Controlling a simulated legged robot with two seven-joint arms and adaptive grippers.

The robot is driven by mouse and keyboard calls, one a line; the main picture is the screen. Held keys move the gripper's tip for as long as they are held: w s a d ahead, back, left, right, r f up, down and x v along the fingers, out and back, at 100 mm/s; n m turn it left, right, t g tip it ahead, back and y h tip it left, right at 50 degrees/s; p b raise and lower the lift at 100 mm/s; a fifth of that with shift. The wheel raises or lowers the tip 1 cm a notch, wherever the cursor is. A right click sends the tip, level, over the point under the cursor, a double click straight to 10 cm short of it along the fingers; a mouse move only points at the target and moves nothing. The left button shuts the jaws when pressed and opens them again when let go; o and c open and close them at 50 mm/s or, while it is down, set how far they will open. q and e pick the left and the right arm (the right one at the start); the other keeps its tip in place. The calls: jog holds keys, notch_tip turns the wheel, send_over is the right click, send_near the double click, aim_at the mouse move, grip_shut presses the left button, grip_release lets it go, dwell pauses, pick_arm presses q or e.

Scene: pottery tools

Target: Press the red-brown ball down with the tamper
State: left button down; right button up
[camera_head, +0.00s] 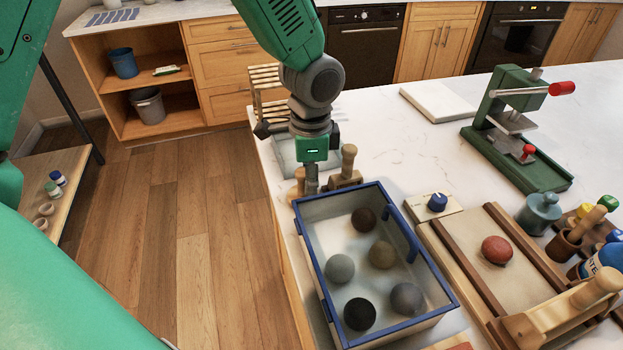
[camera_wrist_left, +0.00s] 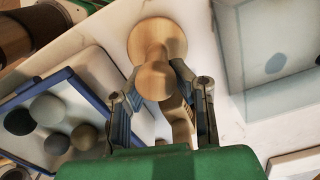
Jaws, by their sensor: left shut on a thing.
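The red-brown ball (camera_head: 497,250) sits on a flat board between two wooden rails at the right of the head view. The pale wooden tamper (camera_head: 298,187) is at my left gripper (camera_head: 312,186), behind the blue-rimmed crate. In the left wrist view the tamper (camera_wrist_left: 157,38) shows a round disc and a rounded knob, with my left gripper's fingers (camera_wrist_left: 156,84) shut on it. I cannot tell whether it touches the counter. The gripper is well to the left of the ball. My right gripper is not in view.
The blue-rimmed crate (camera_head: 387,215) holds several dark and grey balls and stands between gripper and ball. A small box with a blue knob (camera_head: 436,203) and a wooden roller (camera_head: 560,310) flank the board. A green press (camera_head: 515,130) stands behind.

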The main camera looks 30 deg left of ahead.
pick_arm(q)
jog(key=shift+d+r, duration=0.15)
jog(key=shift+d, duration=0.65)
jog(key=shift+a+f, duration=0.25)
jog(key=shift+a, duration=0.2)
jog(key=c, duration=1.3)
grip_release()
jog(key=shift+a, duration=0.2)
jog(key=shift+d, duration=0.3)
jog(key=shift+d+r, duration=0.1)
jog(key=shift+r, duration=0.2)
notch_tip(320, 180, up, 11)
jog(key=shift+r, duration=0.15)
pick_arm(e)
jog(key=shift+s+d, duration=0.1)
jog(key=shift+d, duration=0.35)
